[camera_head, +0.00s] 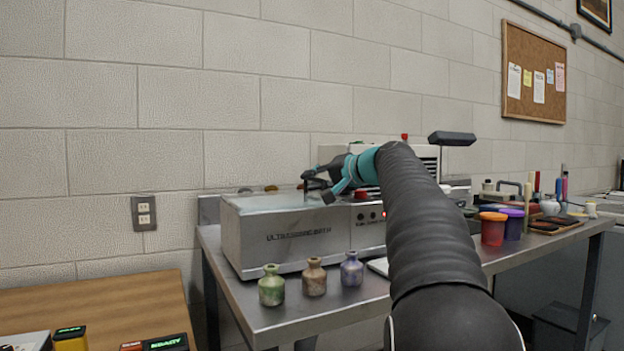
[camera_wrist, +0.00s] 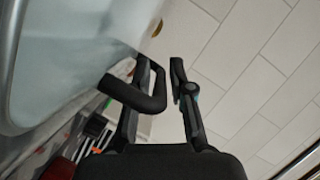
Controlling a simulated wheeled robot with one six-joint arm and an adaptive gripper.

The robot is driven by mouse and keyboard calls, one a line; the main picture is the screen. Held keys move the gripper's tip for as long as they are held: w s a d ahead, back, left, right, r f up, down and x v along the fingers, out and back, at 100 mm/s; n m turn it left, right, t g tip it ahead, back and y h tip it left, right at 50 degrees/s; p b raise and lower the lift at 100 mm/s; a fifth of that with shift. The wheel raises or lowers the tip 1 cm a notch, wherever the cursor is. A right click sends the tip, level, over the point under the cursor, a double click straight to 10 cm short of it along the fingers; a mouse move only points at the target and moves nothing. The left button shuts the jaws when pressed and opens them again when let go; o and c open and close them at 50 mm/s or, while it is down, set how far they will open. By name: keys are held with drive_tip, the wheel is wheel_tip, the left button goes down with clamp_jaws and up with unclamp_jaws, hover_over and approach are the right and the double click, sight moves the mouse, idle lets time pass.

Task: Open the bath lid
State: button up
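The ultrasonic bath (camera_head: 290,240) is a grey metal box on the steel bench. Its pale lid (camera_head: 265,202) lies flat across the top, and shows at the upper left of the wrist view (camera_wrist: 70,45). A black bar handle (camera_wrist: 130,94) stands out from the lid's edge. My gripper (camera_head: 312,185) is at the right end of the lid. In the wrist view, my gripper (camera_wrist: 160,75) has its fingers apart. The handle's bend reaches between them and overlaps the left finger; the right finger is clear of it. I cannot tell whether the handle touches a finger.
Green (camera_head: 271,286), brown (camera_head: 314,278) and purple (camera_head: 352,270) small bottles stand at the bench's front edge. Orange (camera_head: 493,229) and purple (camera_head: 514,223) cups stand further right. A wooden table (camera_head: 110,305) is at lower left. The block wall (camera_head: 170,100) rises behind the bath.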

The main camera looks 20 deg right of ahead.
drive_tip(key=shift+w+a+f, duration=0.1)
drive_tip(key=shift+w, duration=0.3)
clamp_jaws()
